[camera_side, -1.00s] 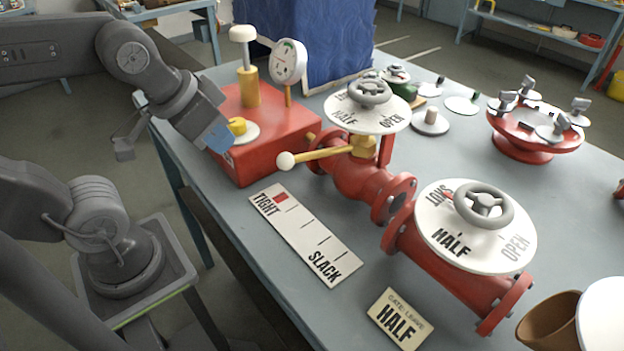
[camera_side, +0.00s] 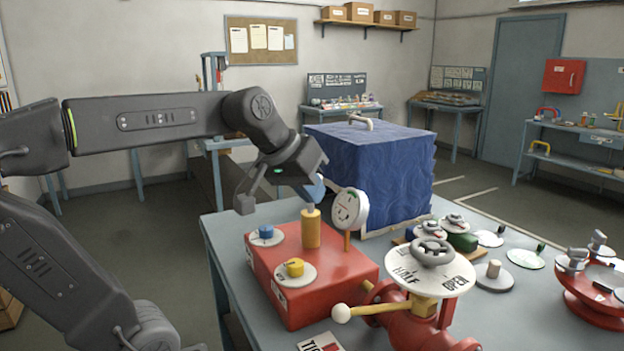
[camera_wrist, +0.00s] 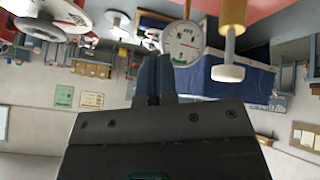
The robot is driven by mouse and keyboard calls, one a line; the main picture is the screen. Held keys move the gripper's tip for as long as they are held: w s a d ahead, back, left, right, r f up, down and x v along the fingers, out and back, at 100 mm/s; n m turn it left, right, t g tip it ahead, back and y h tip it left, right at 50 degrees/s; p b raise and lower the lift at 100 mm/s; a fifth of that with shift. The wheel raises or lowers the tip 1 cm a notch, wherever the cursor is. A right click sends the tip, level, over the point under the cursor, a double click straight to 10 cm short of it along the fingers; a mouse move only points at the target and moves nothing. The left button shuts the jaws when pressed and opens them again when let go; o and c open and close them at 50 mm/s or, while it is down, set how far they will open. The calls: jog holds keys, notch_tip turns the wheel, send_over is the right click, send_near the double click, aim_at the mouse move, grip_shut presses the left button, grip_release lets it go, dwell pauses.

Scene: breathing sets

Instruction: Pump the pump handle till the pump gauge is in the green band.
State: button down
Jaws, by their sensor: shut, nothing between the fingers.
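The red pump box (camera_side: 305,272) stands on the table. A yellow pump cylinder (camera_side: 311,232) rises from its top. The white pump handle knob (camera_wrist: 228,73) shows on its rod in the wrist view; in the side view it is hidden behind my fingers. The round white pump gauge (camera_side: 349,210) stands just right of the cylinder. My gripper (camera_side: 316,189) is shut and empty at about knob height. In the wrist view its fingers are left of the knob.
Yellow and blue knobs on white discs (camera_side: 295,272) sit on the box. A white-balled lever (camera_side: 342,313) and a valve handwheel (camera_side: 432,251) stand to the right. A blue draped block (camera_side: 385,175) stands behind. Open space lies above the box.

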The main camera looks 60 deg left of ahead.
jog(key=w+a+r+n+t, duration=0.1)
jog(key=w+a+r+n, duration=0.2)
jog(key=a+r, duration=0.2)
jog(key=w+a+r+n+t+y, duration=0.1)
jog(key=w+a+r+n, duration=0.1)
jog(key=a+r, duration=0.3)
jog(key=w+a, duration=0.1)
jog(key=a, duration=0.2)
jog(key=shift+w+a+r+n+y, duration=0.2)
jog(key=shift+a+n+y, duration=0.1)
jog(key=shift+a+n, duration=0.1)
jog(key=shift+d+f, duration=0.1)
jog(key=shift+f, duration=4.35)
jog(key=shift+f, duration=0.4)
